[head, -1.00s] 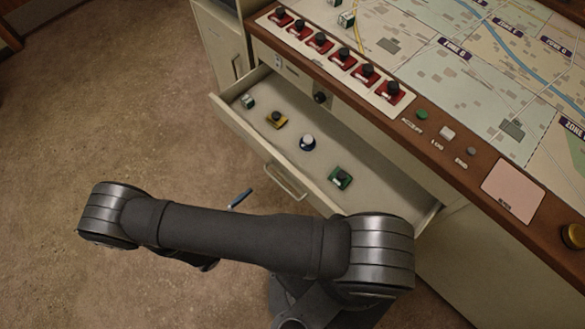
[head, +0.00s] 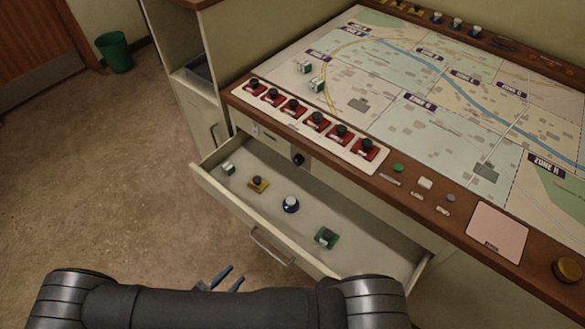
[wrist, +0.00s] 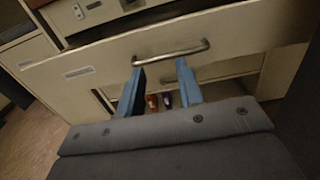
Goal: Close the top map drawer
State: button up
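The top map drawer (head: 240,213) is pulled out from under the console, and several small pieces lie inside it. Its metal bar handle (head: 271,247) is on the front panel. In the wrist view the drawer front (wrist: 230,62) spans the picture, with the handle (wrist: 172,51) just beyond the fingertips. My gripper (head: 222,278) has blue fingers and is in front of the drawer, low beside the handle. In the wrist view my gripper (wrist: 158,72) has its fingers spread with nothing gripped between them. My arm hides part of the lower front.
Inside the drawer are a yellow piece (head: 258,184), a blue-and-white piece (head: 291,204) and a green piece (head: 326,237). Red switches (head: 317,121) line the console edge above. Small red objects (wrist: 153,102) show below the drawer front.

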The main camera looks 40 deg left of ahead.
aim_at(272, 233)
jog(key=shift+w+r, duration=0.3)
jog(key=shift+r, duration=0.1)
jog(key=c, duration=0.3)
jog(key=shift+w, duration=0.4)
grip_shut()
jog(key=w, duration=1.3)
jog(key=w, duration=1.9)
jog(key=shift+w, duration=0.35)
jog(key=shift+a, duration=0.1)
jog(key=s, duration=1.4)
